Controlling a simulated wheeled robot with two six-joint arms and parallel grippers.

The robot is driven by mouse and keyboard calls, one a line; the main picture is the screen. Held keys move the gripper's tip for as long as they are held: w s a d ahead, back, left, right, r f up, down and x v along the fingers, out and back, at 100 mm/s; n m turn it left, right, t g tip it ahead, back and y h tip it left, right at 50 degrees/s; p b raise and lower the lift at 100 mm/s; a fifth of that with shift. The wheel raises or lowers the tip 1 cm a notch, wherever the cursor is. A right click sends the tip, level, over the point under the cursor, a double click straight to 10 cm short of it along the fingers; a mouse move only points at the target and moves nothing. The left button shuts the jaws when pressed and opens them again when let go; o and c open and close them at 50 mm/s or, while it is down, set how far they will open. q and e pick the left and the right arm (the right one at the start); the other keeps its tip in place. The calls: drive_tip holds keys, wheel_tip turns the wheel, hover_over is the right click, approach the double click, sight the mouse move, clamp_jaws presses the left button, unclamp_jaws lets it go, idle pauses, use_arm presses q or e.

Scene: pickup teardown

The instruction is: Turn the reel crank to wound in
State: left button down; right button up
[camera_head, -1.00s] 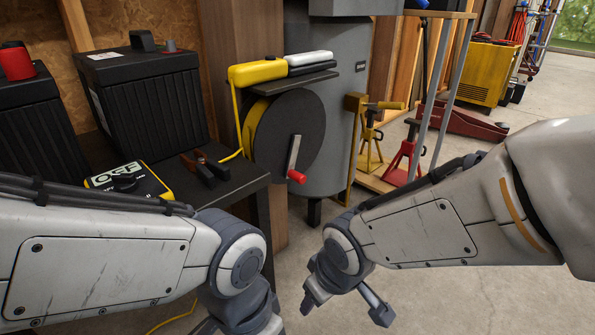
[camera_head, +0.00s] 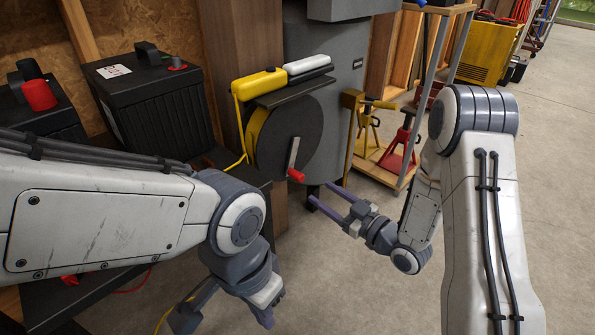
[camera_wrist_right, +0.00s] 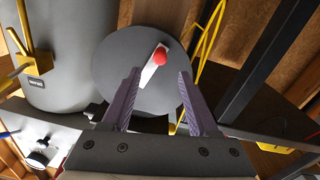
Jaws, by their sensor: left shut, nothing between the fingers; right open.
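My right gripper (camera_head: 318,192) is open and empty, just below and right of the knob, pointing toward the reel. In the right wrist view, the crank arm (camera_wrist_right: 150,76) and red knob (camera_wrist_right: 160,56) appear between the open fingers (camera_wrist_right: 160,76), beyond their tips. My left gripper (camera_head: 226,314) is low at the bottom edge, shut and empty.
A grey cylinder (camera_head: 346,100) stands behind the reel. Black batteries (camera_head: 155,105) stand at the left on the dark bench. Yellow and red jack stands (camera_head: 397,150) are to the right. The concrete floor at far right is open.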

sight(302, 180)
drive_tip(key=b+x, duration=0.4)
drive_tip(key=x, duration=0.5)
drive_tip(key=shift+a+f, duration=0.1)
drive_tip(key=shift+a, duration=0.05)
drive_tip(key=shift+w+a, duration=0.35)
drive_tip(key=shift+w, duration=0.1)
clamp_jaws()
drive_tip(key=shift+s+a, duration=0.1)
drive_tip(key=shift+s, duration=0.05)
idle(0.6)
